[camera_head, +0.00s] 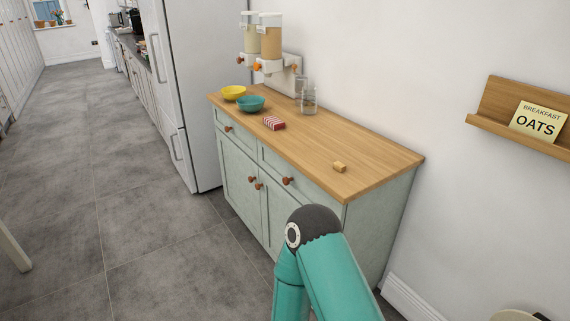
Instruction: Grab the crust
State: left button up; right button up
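A small golden-brown block (339,167), which looks like the crust, lies on the wooden top (312,142) of a pale green cabinet, close to its near right end. Nothing touches it. A teal arm of mine with a dark joint rises at the bottom centre, in front of the cabinet. Neither of my grippers shows in the view.
A yellow bowl (233,92), a teal bowl (251,104), a red-and-white item (274,123) and clear glassware (308,98) stand farther back on the top. A cereal dispenser (270,45) is behind them. A wall shelf (515,135) holds an oats card. Grey floor is open at left.

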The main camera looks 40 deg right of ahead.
aim_at(341, 167)
jog(key=u, duration=0.65)
jog(key=i, duration=2.25)
jog(key=u, duration=0.55)
jog(key=i, duration=0.5)
jog(key=z, duration=4.05)
jog(key=i, duration=0.85)
jog(key=u, duration=0.1)
